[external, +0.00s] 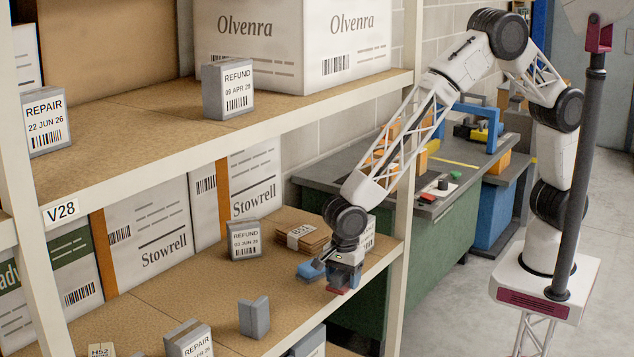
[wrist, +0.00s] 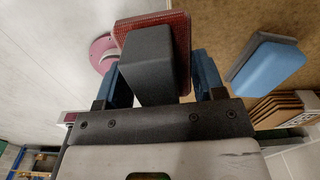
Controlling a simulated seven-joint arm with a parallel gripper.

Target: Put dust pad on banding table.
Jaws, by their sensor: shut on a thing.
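My gripper (external: 343,264) is over the front edge of the middle shelf at its right end. In the wrist view its blue fingers (wrist: 155,68) are shut on a dark grey block (wrist: 150,57) with a wider red ribbed base (wrist: 172,24); the red part also shows under the gripper in the external view. A blue pad (wrist: 268,66) with a grey underside lies on the shelf beside the gripper; it also shows in the external view (external: 310,270). I cannot tell by label which is the dust pad. The banding table (external: 455,228), green-sided with a grey top, stands behind the rack post.
A cardboard stack (external: 302,236) lies beside the gripper on the shelf (external: 190,290). A refund box (external: 244,240) and grey bracket (external: 254,318) are further left. A rack post (external: 405,200) stands between shelf and table. The table holds a blue-framed machine (external: 493,128) and orange boxes.

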